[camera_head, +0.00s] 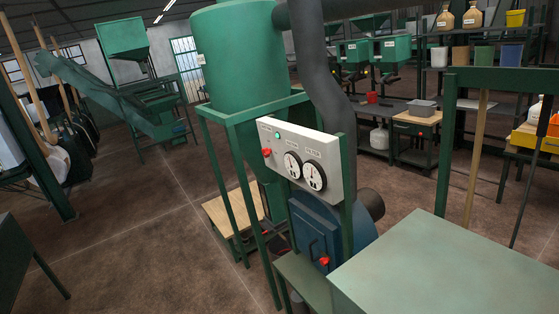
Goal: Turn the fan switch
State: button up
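A white control panel (333,148) is fixed to a green frame in the middle of the view. It bears a red knob (266,152) at its left end, a small green light or button (278,135) above that, and two round black-and-white dials (292,165) to the right. Small labels on the panel are too small to read, so I cannot tell which control is the fan switch. Below is a blue rounded housing (310,222) with another red knob (324,261) on its front. My gripper is not in view.
A green hopper (236,60) and a dark bent pipe (318,70) stand above the panel. A pale green tabletop (450,270) fills the lower right. A low wooden-topped stand (228,212) is left of the frame. Brown floor (130,240) is open at the left.

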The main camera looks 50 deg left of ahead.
aim_at(267, 152)
jog(key=u, duration=1.3)
jog(key=i+j+z, duration=0.1)
jog(key=i+j, duration=0.35)
jog(key=i+j+z, duration=0.1)
jog(key=i+j, duration=0.85)
jog(key=i+j+z, duration=0.15)
jog(key=i+j, duration=0.3)
jog(key=j, duration=0.15)
jog(key=i+j+z, duration=0.1)
jog(key=i+j, duration=0.35)
jog(key=j, duration=0.15)
